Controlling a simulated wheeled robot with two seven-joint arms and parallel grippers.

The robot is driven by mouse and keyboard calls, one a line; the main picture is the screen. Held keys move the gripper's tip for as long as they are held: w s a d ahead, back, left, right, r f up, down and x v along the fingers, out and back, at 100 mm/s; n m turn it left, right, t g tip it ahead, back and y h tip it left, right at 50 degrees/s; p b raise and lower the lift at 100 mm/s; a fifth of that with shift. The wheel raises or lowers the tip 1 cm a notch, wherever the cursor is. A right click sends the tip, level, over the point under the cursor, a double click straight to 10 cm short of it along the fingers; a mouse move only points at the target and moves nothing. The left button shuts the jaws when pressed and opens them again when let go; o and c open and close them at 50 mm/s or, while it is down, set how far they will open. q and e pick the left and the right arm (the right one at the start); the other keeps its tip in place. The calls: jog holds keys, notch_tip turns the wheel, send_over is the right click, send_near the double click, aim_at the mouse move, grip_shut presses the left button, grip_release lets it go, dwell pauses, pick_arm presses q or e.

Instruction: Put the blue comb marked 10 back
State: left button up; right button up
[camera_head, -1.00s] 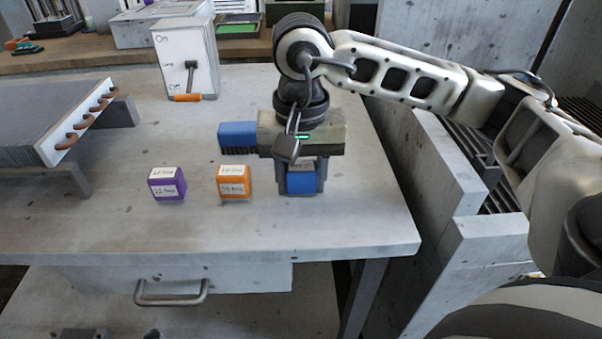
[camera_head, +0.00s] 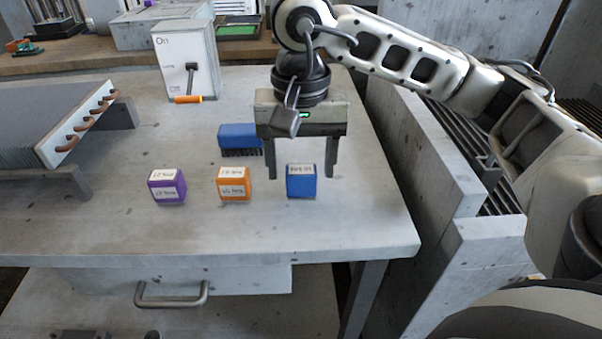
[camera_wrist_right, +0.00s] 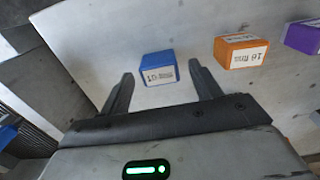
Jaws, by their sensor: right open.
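The blue comb with a white label (camera_head: 301,181) stands on the table at the right end of a row of labelled combs. Its label seems to read 10 in the right wrist view (camera_wrist_right: 158,69). My right gripper (camera_head: 301,175) is open and empty. It is raised above and behind the blue comb, with its fingers apart and clear of it. In the right wrist view the fingertips (camera_wrist_right: 160,77) spread on either side of the comb. My left gripper is not in view.
An orange comb (camera_head: 234,184) and a purple comb (camera_head: 167,186) stand to the left. A blue brush (camera_head: 240,138) lies behind. A finned coil (camera_head: 60,125) is at the left, a switch box (camera_head: 186,62) at the back. The front table area is clear.

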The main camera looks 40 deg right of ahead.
aim_at(301, 170)
notch_tip(301, 170, up, 9)
jog(key=p, duration=0.1)
jog(key=shift+f+p, duration=0.15)
jog(key=shift+p, duration=0.25)
jog(key=shift+s, duration=0.1)
